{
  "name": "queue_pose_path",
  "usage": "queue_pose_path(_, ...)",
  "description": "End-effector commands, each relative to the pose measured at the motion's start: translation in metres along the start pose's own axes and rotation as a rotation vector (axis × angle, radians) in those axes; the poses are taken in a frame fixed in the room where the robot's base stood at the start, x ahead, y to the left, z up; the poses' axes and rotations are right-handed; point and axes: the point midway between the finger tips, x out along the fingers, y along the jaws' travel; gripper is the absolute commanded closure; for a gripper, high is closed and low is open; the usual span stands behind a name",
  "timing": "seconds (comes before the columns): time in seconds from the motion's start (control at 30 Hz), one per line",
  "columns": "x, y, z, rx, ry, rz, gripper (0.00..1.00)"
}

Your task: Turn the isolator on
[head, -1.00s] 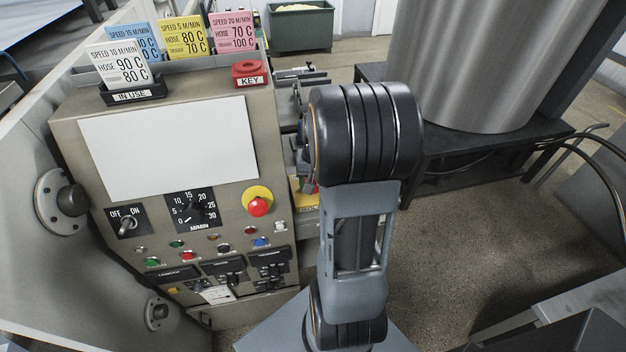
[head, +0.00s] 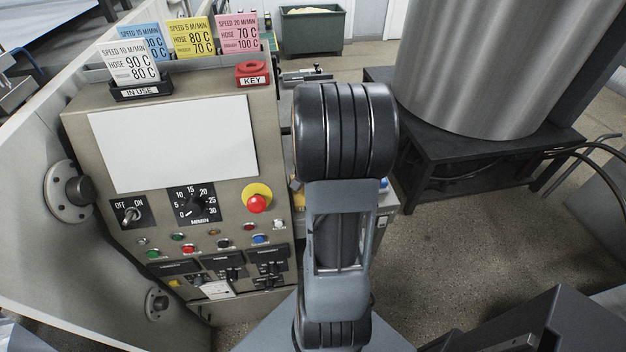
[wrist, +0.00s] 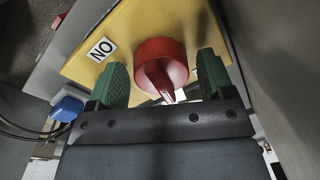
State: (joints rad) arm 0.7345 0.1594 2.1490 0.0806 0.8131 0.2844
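The isolator is a red rotary knob (wrist: 161,62) on a yellow plate (wrist: 128,32) in the wrist view. A white label (wrist: 102,48), its letters upside down in this view, is on the plate left of the knob. A pale mark on the knob's ridge points toward the bottom of the picture, away from the label. My gripper (wrist: 163,78) has its two green fingers apart, one on each side of the knob, with gaps visible. In the head view my arm hides the isolator and the gripper.
A blue connector (wrist: 67,108) with dark cables is left of the plate. In the head view, a control panel (head: 80,120) with an off/on switch (head: 129,212), a dial and a red button (head: 257,204) stands left of my arm. A large metal cylinder (head: 480,70) stands on a black stand at right.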

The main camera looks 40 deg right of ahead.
Motion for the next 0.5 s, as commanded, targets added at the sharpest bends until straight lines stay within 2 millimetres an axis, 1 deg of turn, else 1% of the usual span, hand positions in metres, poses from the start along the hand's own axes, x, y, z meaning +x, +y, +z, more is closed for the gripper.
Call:
queue_pose_path(0.07, 0.000, 0.000, 0.000, -0.002, -0.001, 0.000, 0.19)
queue_pose_path(0.33, -0.002, 0.000, 0.000, -0.003, 0.000, 0.001, 0.19)
queue_pose_path(0.43, -0.011, -0.001, 0.000, -0.003, 0.003, 0.000, 0.19)
queue_pose_path(0.5, -0.022, -0.001, 0.000, -0.003, 0.003, 0.000, 0.19)
